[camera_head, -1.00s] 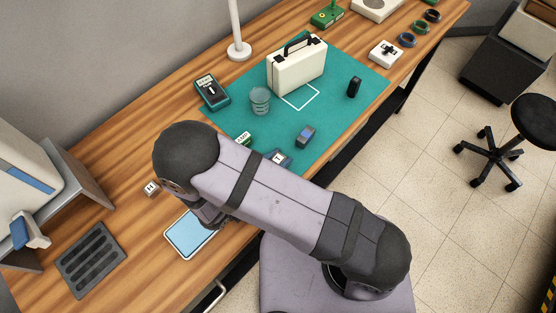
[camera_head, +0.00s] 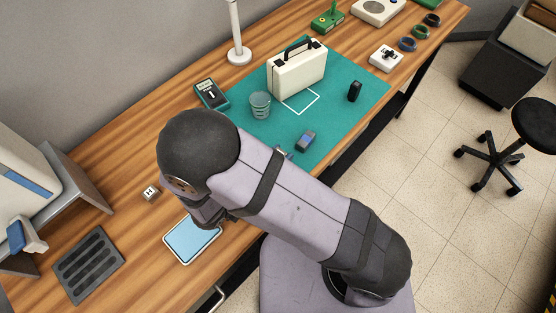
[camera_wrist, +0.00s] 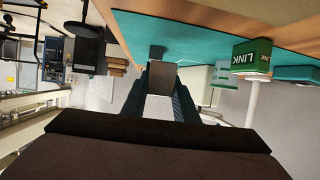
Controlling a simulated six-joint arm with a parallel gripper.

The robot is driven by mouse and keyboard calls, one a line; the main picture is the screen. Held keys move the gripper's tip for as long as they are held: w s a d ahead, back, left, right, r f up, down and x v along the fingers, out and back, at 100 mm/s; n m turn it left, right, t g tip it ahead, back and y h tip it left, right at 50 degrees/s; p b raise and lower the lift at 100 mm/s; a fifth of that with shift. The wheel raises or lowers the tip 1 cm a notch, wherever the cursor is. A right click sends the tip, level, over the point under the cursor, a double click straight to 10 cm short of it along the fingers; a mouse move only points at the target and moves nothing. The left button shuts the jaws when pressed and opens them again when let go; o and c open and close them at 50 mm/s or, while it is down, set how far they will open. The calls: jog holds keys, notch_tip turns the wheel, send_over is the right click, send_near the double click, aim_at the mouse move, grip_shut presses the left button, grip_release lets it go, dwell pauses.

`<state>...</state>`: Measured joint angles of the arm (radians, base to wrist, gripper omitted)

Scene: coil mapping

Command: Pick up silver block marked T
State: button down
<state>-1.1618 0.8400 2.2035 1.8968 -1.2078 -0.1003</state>
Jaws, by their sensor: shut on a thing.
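In the wrist view my gripper (camera_wrist: 162,88) is shut on a small block (camera_wrist: 162,79) with grey-brown and pale faces. The block sits between the two dark fingers; no letter on it can be read from this side.
A small white cube (camera_head: 150,193), a blue-screened tablet (camera_head: 192,240) and a dark slotted tray (camera_head: 88,264) lie at the left.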

jog(key=shift+r, duration=2.65)
